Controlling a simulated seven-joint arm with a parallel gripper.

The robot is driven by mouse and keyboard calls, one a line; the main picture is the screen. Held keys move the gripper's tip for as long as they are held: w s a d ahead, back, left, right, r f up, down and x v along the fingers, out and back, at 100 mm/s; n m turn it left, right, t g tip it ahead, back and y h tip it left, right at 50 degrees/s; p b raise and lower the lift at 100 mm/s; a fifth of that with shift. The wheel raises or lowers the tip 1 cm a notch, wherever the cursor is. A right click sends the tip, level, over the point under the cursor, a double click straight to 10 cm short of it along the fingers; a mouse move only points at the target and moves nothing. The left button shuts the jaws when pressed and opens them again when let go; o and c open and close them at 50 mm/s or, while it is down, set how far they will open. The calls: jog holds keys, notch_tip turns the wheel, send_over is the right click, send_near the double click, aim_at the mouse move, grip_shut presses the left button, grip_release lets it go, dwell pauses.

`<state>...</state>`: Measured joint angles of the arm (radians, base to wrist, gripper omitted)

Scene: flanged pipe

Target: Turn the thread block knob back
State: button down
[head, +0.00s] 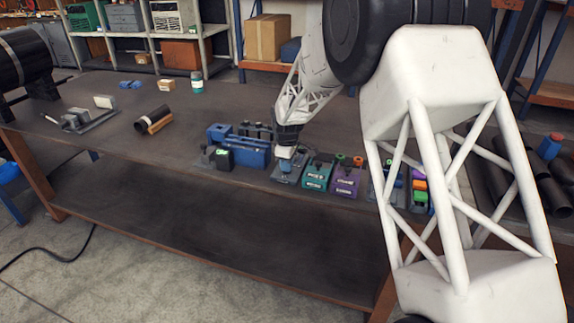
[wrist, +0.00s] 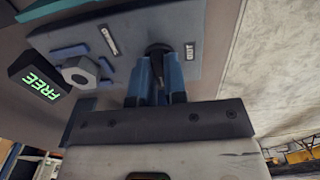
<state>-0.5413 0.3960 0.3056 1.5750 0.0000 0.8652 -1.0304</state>
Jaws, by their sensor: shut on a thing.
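The thread block is a grey block (head: 286,170) near the front edge of the workbench, below my gripper in the head view. In the wrist view its grey face (wrist: 120,55) carries small white labels and a dark knob (wrist: 158,49). My gripper (wrist: 160,78) has blue fingers, shut on the dark knob, whose top shows between the fingertips. One label beside the knob reads "OUT". In the head view my gripper (head: 286,152) points down on the block, and the knob is hidden there.
A hex nut (wrist: 80,73) and a dark display reading "FREE" (wrist: 38,82) lie left of the knob. Teal (head: 317,176) and purple (head: 346,181) blocks stand close on the right in the head view. A blue vise-like fixture (head: 240,150) stands close on the left.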

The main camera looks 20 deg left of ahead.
jog(key=shift+r, duration=0.1)
jog(key=c, duration=1.2)
grip_release()
jog(key=shift+o, duration=0.2)
jog(key=shift+r, duration=3.8)
jog(key=shift+r, duration=0.1)
